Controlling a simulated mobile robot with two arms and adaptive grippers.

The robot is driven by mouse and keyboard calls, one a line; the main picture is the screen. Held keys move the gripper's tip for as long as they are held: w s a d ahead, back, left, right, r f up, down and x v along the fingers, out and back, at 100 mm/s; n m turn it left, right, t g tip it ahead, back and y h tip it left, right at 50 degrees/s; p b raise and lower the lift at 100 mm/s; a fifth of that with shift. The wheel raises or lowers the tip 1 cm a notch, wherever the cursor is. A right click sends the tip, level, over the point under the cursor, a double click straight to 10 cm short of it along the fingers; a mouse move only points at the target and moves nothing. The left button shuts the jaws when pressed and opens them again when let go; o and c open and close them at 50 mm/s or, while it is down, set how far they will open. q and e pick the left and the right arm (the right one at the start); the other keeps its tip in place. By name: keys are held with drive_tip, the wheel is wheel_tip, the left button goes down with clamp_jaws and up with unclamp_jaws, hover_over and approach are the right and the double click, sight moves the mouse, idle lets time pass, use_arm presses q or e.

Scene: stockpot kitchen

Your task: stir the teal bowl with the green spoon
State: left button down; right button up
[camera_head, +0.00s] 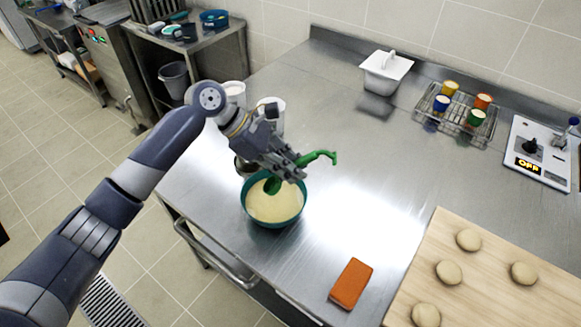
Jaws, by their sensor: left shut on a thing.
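The teal bowl (273,222) stands on the steel counter and holds a pale cream mixture (272,204). My left gripper (296,172) is over the bowl's far rim, shut on the green spoon (322,157). The spoon's hooked handle sticks out to the right of the fingers. Its green head (272,186) shows below the gripper, at the far side of the mixture; I cannot tell how deep it reaches. My right gripper is not in view.
White containers (236,92) and a dark metal container stand behind the bowl, partly hidden by my arm. An orange block (351,283) lies front right, near a wooden board (480,298) with several dough rounds. A wire rack (455,115) holds coloured cups. The counter's middle is clear.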

use_arm(q)
drive_tip(key=shift+f, duration=3.5)
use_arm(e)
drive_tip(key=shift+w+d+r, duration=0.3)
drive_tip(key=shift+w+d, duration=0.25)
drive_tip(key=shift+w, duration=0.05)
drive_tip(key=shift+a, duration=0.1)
